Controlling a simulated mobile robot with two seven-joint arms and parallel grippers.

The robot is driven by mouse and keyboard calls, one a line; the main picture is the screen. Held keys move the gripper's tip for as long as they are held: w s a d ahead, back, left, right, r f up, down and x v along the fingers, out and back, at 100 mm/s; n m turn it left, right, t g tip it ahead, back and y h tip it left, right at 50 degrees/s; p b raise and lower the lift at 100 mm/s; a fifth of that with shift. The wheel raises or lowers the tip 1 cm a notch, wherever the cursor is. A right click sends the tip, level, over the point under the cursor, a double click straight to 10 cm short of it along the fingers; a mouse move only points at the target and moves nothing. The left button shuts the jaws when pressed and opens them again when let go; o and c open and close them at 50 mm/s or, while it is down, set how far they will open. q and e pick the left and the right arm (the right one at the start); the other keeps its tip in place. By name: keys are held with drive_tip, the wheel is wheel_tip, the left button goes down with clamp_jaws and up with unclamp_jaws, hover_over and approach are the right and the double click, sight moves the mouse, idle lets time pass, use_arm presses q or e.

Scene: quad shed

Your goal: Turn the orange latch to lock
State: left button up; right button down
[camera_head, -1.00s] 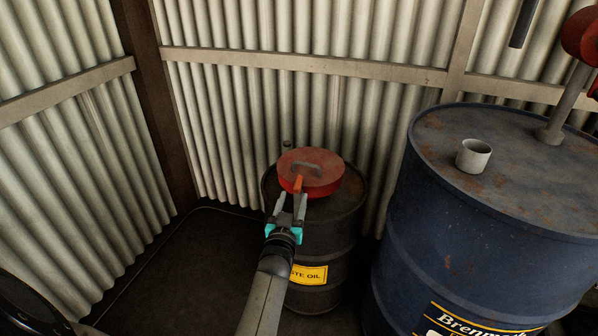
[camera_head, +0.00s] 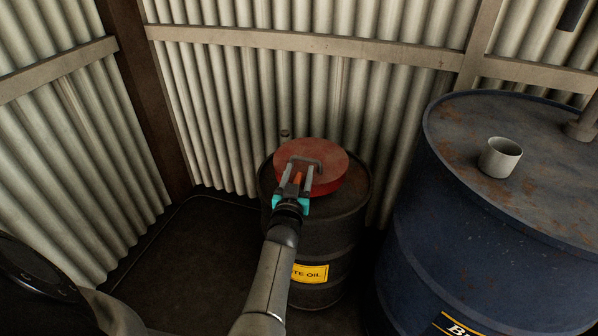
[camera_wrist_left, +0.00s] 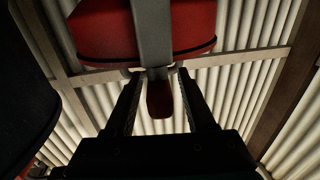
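The orange latch (camera_head: 297,179) is on the front side of the round red lid (camera_head: 325,165) on the black waste-oil drum (camera_head: 325,235). My left gripper (camera_head: 298,170) is at the lid with one finger on each side of the latch. In the left wrist view, the latch (camera_wrist_left: 160,100) looks dark red and sits between the fingers (camera_wrist_left: 159,85), with a gap to each finger. The gripper is open. The grey handle (camera_wrist_left: 152,30) of the lid shows just beyond the latch there. My right gripper is not in view.
A large blue drum (camera_head: 480,240) stands close on the right, with a white cup (camera_head: 499,157) on its top. Corrugated walls (camera_head: 300,90) form a corner behind the black drum. The dark floor (camera_head: 190,260) left of it is clear.

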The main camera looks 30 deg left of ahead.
use_arm(q)
clamp_jaws()
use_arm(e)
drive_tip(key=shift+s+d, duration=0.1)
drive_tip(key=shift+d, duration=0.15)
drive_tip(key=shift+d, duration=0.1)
use_arm(q)
drive_tip(key=shift+r+h+p, duration=0.15)
drive_tip(key=shift+h+p, duration=0.15)
drive_tip(key=shift+p, duration=0.1)
drive_tip(key=shift+m+t+h, duration=0.3)
drive_tip(key=shift+m, duration=0.1)
drive_tip(key=shift+w+d+m+h+p, duration=0.1)
drive_tip(key=shift+d+m+h+p, duration=0.1)
drive_tip(key=shift+m+h+p, duration=0.45)
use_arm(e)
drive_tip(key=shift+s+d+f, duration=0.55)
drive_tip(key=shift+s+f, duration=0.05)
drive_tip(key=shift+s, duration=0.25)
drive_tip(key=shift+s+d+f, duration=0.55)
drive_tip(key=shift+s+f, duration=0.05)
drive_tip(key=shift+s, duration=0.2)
use_arm(q)
unclamp_jaws()
